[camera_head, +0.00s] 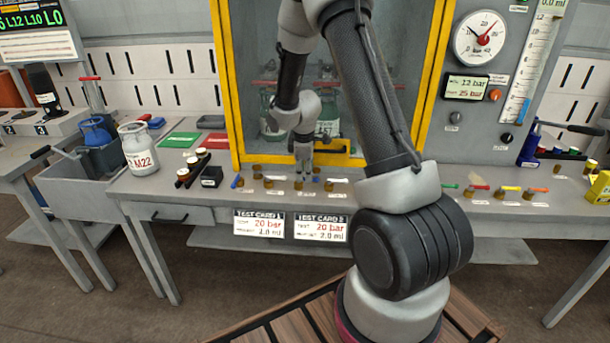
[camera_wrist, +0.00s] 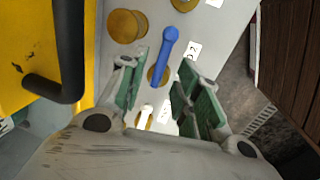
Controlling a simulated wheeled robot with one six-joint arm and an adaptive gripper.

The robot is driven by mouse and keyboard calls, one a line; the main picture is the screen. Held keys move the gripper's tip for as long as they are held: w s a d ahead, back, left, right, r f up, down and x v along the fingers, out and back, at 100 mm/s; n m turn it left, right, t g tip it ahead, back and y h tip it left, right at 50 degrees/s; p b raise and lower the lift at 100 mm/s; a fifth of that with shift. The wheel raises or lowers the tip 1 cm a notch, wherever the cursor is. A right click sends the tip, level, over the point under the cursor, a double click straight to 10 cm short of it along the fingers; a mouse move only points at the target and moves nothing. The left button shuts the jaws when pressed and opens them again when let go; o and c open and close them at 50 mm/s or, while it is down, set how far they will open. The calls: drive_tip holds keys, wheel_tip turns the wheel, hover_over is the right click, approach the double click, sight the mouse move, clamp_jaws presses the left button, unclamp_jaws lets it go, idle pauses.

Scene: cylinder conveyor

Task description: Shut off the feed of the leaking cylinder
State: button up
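My gripper (camera_wrist: 163,72) is open in the wrist view, its green-padded fingers apart. A blue valve lever (camera_wrist: 170,45) on a brass base lies between and just beyond the fingertips; I cannot tell whether they touch. A white lever (camera_wrist: 147,112) shows lower down between the fingers. In the head view my gripper (camera_head: 303,165) points down at the row of small valves in front of the yellow-framed cabinet. Inside the cabinet stand a pale green cylinder (camera_head: 269,120) and another cylinder (camera_head: 328,112), partly hidden by my arm. No leak is discernible.
A yellow cabinet frame with a black handle (camera_wrist: 45,90) is close left of my gripper. A brass knob (camera_wrist: 125,25) sits beside the blue lever. A white cylinder marked M22 (camera_head: 138,150) stands on the left bench. More coloured levers (camera_head: 480,187) lie right. A gauge (camera_head: 479,38) hangs above.

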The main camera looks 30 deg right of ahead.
drive_tip(key=shift+w+d+f, duration=0.1)
drive_tip(key=shift+w+f, duration=0.05)
drive_tip(key=shift+f, duration=0.65)
clamp_jaws()
